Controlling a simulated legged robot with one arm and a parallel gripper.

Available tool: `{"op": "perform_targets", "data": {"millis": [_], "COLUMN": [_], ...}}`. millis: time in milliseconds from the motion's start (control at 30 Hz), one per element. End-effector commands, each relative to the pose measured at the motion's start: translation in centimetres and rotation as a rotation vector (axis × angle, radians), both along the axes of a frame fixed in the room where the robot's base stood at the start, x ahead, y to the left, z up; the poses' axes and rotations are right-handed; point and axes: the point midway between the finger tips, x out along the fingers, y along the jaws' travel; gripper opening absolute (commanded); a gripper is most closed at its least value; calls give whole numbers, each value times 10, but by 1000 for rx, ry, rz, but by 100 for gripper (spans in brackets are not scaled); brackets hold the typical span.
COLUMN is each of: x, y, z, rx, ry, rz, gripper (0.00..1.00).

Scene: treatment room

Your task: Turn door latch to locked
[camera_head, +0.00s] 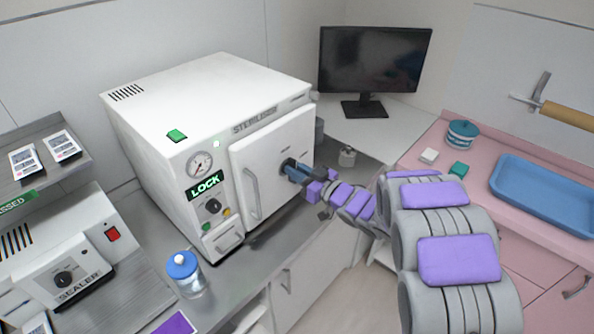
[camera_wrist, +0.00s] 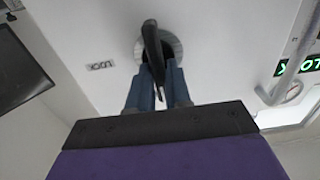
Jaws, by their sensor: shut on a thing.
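The white sterilizer (camera_head: 190,105) stands on the counter with its door (camera_head: 270,165) closed flush. The dark door latch (camera_head: 287,164) is on the right part of the door. My gripper (camera_head: 297,172) reaches it from the right and is shut on it. In the wrist view the latch (camera_wrist: 150,38) is a dark lever on a round grey plate, and the blue fingers of my gripper (camera_wrist: 159,82) close around its lower end. A small label (camera_wrist: 100,65) sits beside the plate. The green display (camera_head: 205,186) on the front reads LOCK.
A vertical door handle (camera_head: 252,195) is left of the latch. A blue-lidded jar (camera_head: 185,274) and the sealer (camera_head: 70,275) stand at the lower left. A monitor (camera_head: 375,62) stands behind, and a blue tray (camera_head: 545,195) lies on the pink counter at right.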

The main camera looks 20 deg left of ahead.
Motion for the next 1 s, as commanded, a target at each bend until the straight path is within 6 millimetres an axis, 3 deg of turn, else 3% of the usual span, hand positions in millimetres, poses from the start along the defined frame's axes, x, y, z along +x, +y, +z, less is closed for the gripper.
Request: {"op": "perform_targets", "data": {"millis": [367, 1000], "x": [1, 7], "y": [-1, -4], "z": [6, 5], "rx": [35, 204], "ry": [81, 490], "rz": [-1, -5], "gripper": [0, 0]}}
